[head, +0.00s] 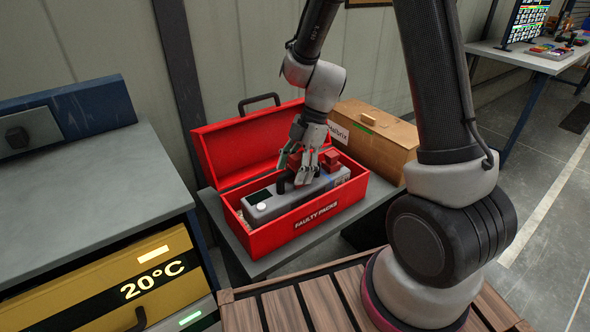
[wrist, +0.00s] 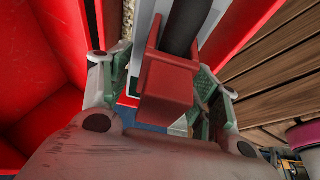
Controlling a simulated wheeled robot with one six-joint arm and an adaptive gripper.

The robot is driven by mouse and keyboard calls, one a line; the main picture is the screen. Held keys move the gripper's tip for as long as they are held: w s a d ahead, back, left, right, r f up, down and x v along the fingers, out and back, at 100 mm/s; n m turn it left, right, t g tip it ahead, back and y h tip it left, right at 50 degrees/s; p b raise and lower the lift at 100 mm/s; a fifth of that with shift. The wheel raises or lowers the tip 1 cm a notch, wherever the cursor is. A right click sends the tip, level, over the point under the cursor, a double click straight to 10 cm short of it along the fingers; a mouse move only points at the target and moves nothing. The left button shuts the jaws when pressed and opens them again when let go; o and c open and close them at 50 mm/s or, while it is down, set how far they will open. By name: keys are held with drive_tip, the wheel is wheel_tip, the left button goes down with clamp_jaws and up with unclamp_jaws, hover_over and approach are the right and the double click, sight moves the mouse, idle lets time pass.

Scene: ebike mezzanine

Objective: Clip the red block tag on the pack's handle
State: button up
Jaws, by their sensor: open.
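The grey pack (head: 270,204) lies in the open red toolbox marked FAULTY PACKS (head: 316,222). Its black handle (head: 282,184) arches from its top and shows as a dark bar in the wrist view (wrist: 187,24). The red block tag (wrist: 165,88) is at the handle, its two upper prongs on either side of the bar. How deeply it is seated cannot be told. My gripper (head: 301,180) is over the pack, open. In the wrist view its fingers stand either side of the tag, with visible gaps. The fingers partly hide the handle in the head view.
Red blocky parts (head: 331,157) show just beyond my gripper. The toolbox's raised lid (head: 240,143) stands behind the pack. A grey-topped cabinet (head: 80,190) is at left. Open floor (head: 545,190) lies at right.

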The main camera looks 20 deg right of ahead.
drive_tip(key=a+r+v, duration=0.1)
drive_tip(key=a+v, duration=0.1)
drive_tip(key=v, duration=1.5)
drive_tip(key=shift+s, duration=0.3)
drive_tip(key=shift+a+r, duration=0.1)
drive_tip(key=s+d+r+m+t+h, duration=0.2)
drive_tip(key=s+d+m, duration=0.4)
drive_tip(key=s+m, duration=0.4)
drive_tip(key=s+d+r+m+t+h, duration=0.2)
drive_tip(key=s+d+m, duration=0.4)
drive_tip(key=s+m, duration=0.4)
drive_tip(key=shift+r+m+t, duration=0.8)
drive_tip(key=shift+r+t, duration=0.1)
drive_tip(key=shift+r, duration=0.25)
